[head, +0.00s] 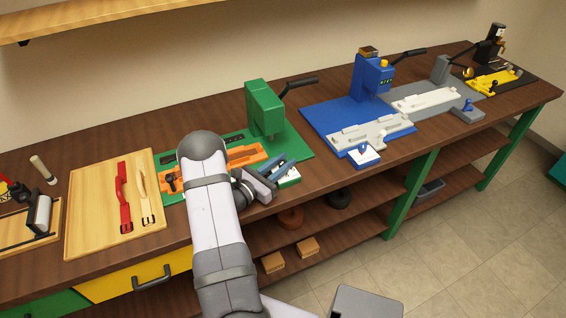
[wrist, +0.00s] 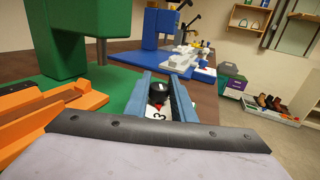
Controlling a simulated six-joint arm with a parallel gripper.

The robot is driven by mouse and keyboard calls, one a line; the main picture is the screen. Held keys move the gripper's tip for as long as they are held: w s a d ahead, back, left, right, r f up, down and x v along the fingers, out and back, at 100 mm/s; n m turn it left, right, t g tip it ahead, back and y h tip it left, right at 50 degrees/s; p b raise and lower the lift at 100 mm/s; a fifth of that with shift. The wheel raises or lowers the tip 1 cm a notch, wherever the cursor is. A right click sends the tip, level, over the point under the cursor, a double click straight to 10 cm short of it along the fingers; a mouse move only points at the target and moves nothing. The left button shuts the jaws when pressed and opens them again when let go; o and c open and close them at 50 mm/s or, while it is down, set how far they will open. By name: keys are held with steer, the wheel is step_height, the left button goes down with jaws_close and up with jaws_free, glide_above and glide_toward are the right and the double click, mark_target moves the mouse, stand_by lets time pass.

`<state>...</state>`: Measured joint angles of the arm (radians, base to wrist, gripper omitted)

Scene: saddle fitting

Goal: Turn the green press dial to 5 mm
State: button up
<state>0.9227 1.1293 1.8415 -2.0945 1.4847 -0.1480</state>
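The green press (head: 265,108) stands on its green base (head: 296,146) left of centre in the head view. Its body also shows in the wrist view (wrist: 58,40). The black dial (wrist: 159,92) sits on a white plate (wrist: 158,115) at the base's front corner; a red mark and a figure like 3 show on it. My gripper (wrist: 160,78) is open, with one blue-grey finger on each side of the dial. I cannot tell whether either finger touches it. In the head view my gripper (head: 272,170) is low over the white plate (head: 290,177) and hides the dial.
An orange fixture (head: 248,155) lies on the green base, beside my arm. A blue press (head: 370,75) with its white fixture (head: 372,132) stands to the right. A wooden board (head: 90,215) with a red strap (head: 122,195) lies to the left. Bare bench top separates the green and blue stations.

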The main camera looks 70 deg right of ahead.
jaws_close()
steer(key=shift+c, duration=0.9)
jaws_free()
steer(key=shift+s+t, duration=0.1)
steer(key=shift+t, duration=0.2)
steer(key=n+t+h+b, duration=0.1)
steer(key=n+t, duration=0.2)
steer(key=t, duration=0.1)
steer(key=shift+d+t, duration=0.1)
steer(key=shift+t, duration=0.2)
steer(key=shift+r+n+t, duration=0.1)
steer(key=shift+n+t, duration=0.6)
steer(key=shift+t, duration=0.1)
steer(key=o, duration=1.1)
steer(key=shift+c, duration=0.2)
